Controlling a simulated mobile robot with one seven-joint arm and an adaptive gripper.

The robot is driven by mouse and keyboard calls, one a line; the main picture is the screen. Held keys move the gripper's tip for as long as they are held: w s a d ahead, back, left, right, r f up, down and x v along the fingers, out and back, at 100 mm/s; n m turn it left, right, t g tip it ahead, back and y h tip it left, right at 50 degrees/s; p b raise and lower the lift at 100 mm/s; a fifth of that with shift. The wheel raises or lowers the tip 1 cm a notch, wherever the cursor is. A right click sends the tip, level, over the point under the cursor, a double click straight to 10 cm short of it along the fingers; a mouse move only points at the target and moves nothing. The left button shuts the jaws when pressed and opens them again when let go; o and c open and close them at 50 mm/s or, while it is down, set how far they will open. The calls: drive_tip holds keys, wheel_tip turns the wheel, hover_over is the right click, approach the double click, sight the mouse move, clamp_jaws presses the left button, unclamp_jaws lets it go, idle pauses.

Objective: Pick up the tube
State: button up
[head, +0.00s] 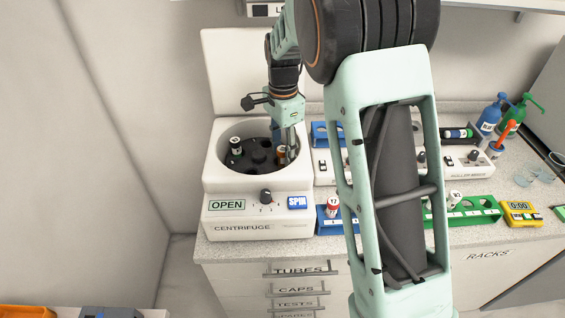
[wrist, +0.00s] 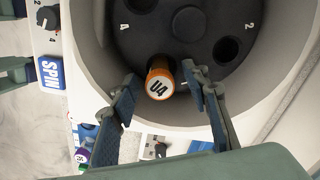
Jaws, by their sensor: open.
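The tube with an orange cap marked U4 (wrist: 159,84) stands in a hole of the dark centrifuge rotor. In the head view the orange-capped tube (head: 281,153) shows just left of my gripper (head: 292,150). In the wrist view my gripper (wrist: 160,84) is open, with one finger on each side of the orange cap. I cannot tell whether either finger touches it. The centrifuge (head: 262,205) is open, with its lid raised at the back.
The centrifuge bowl wall (wrist: 82,30) surrounds the rotor closely.

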drive_tip(key=shift+c, duration=0.4)
drive_tip(key=c, duration=1)
drive_tip(key=shift+r, duration=0.15)
